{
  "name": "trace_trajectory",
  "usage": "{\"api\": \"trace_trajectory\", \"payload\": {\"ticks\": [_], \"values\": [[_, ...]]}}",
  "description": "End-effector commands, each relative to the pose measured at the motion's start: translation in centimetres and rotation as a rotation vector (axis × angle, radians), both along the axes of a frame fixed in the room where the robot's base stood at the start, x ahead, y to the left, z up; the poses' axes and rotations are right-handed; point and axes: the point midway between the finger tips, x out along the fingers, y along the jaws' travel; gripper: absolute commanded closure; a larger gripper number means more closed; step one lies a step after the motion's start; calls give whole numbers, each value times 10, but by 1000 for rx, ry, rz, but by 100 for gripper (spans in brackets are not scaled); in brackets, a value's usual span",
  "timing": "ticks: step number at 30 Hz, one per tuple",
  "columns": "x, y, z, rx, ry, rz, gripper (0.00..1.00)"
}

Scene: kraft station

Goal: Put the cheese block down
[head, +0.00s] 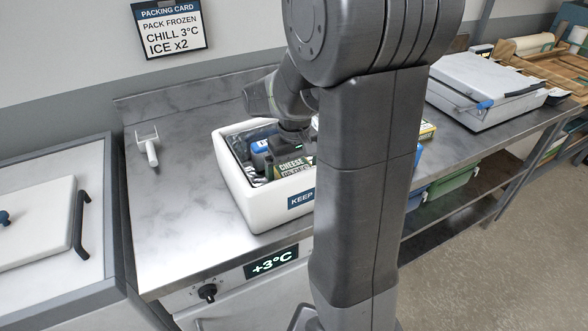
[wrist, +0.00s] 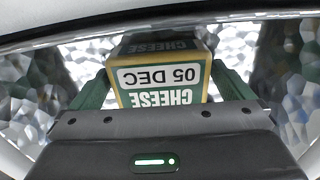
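The cheese block (head: 293,171), green and yellow with a CHEESE label, is inside the white insulated box (head: 236,189) in the head view. In the wrist view the cheese block (wrist: 160,82) shows its label and "05 DEC" upside down. My gripper (wrist: 162,92) has its green fingers against both sides of the block and is shut on it. In the head view my gripper (head: 290,147) reaches down into the box from above. The block's underside is hidden, so I cannot tell whether it rests on anything.
Silvery liner (wrist: 78,62) surrounds the block. A blue-topped item (head: 259,147) is left of it in the box. A white scoop-like tool (head: 149,148) lies on the steel counter (head: 180,205). A white lidded case (head: 482,92) stands at right.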

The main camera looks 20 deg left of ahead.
Motion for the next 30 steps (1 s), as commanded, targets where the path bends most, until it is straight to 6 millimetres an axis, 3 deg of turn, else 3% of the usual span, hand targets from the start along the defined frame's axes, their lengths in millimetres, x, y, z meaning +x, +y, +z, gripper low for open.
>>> {"api": "trace_trajectory", "payload": {"ticks": [5,19,24,30], "values": [[0,0,13,2,-1,0,0],[1,0,106,2,-2,0,0],[0,0,121,2,-1,0,0],[0,0,123,-1,1,0,0]]}}
